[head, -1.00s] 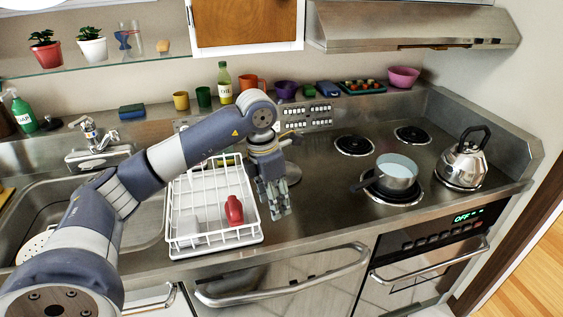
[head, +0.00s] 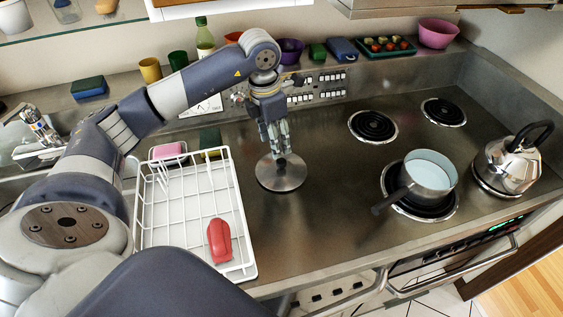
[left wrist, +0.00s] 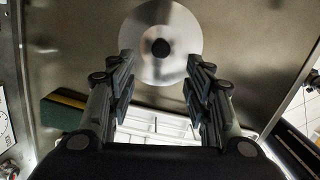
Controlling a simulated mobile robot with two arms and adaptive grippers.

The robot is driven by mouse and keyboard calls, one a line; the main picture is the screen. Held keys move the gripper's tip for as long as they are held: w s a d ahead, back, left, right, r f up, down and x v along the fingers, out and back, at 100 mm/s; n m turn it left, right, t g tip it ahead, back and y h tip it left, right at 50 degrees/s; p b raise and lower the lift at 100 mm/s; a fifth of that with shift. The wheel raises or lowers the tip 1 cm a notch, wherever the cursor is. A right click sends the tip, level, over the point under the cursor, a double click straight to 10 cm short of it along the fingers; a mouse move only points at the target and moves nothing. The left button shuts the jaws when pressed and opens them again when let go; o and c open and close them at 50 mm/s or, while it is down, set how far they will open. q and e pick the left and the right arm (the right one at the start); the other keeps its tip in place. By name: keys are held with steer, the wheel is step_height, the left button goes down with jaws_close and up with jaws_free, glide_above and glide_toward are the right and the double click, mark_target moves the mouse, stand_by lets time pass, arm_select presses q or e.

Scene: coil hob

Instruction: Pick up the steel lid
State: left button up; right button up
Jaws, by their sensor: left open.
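The steel lid (head: 281,180) is a round, flat, shiny disc with a dark knob in its middle. It lies on the steel counter to the right of the dish rack. My left gripper (head: 281,150) is open and points down just above the lid's knob. In the left wrist view the lid (left wrist: 160,22) and its black knob show beyond the open fingertips (left wrist: 160,60), centred between them. The fingers appear clear of the knob. My right gripper is not in view.
A white dish rack (head: 150,225) with a red object (head: 219,240) stands left of the lid. A pot (head: 430,172) and a kettle (head: 508,165) are on the hob at right. The counter between lid and hob is free.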

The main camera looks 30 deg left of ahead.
mark_target(281, 161)
arm_select(q)
step_height(281, 161, down, 2)
steer(key=shift+d+f, duration=0.1)
steer(key=f+p, duration=0.2)
steer(key=f, duration=0.1)
steer(key=w+f+p, duration=0.1)
steer(key=shift+w+d+f, duration=0.1)
steer(key=shift+d+f, duration=0.15)
steer(key=shift+d, duration=0.05)
steer(key=shift+f, duration=0.55)
steer(key=c, duration=0.9)
jaws_close()
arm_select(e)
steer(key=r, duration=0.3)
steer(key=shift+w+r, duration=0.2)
